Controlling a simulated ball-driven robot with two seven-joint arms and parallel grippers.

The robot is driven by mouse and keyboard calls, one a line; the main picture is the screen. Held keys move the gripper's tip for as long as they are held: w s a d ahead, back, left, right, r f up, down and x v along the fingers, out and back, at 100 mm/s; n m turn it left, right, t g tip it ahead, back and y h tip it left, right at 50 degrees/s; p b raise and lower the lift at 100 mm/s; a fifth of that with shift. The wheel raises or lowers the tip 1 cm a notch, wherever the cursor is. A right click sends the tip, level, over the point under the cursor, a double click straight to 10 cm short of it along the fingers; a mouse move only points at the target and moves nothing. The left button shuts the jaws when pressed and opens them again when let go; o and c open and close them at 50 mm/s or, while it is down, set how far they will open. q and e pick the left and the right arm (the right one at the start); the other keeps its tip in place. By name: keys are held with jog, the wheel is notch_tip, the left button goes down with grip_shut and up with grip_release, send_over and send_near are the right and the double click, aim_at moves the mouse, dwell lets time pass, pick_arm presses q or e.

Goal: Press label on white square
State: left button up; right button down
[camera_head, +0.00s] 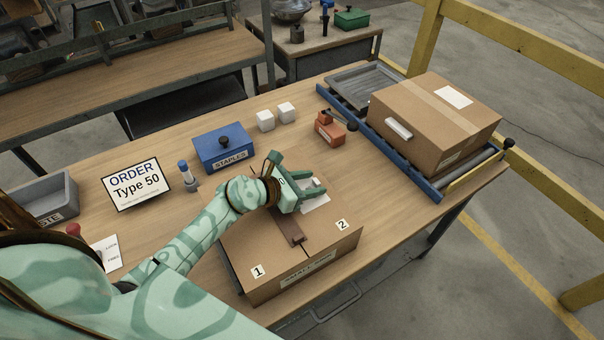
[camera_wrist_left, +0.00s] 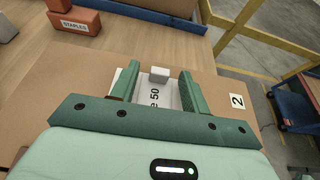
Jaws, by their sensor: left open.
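A closed cardboard box (camera_head: 270,245) marked 1 and 2 lies on the near side of the table. A white label (camera_head: 318,205) lies on its top near the far right; in the left wrist view the label (camera_wrist_left: 152,98) shows the print "e 50", its rest hidden by my gripper. A small white block (camera_wrist_left: 159,74) shows at the label's far end; I cannot tell whether it is fixed to it. My left gripper (camera_head: 316,187) is open over the label, with its fingers on either side of the label and block. Contact is unclear. My right gripper is out of view.
An order sign (camera_head: 137,184) reads Type 50. Another labelled carton (camera_head: 435,122) sits on the roller rack at right.

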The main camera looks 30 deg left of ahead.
pick_arm(q)
jog(key=p+v, duration=0.1)
jog(key=v, duration=1.5)
jog(key=shift+s, duration=0.2)
jog(key=shift+f, duration=0.1)
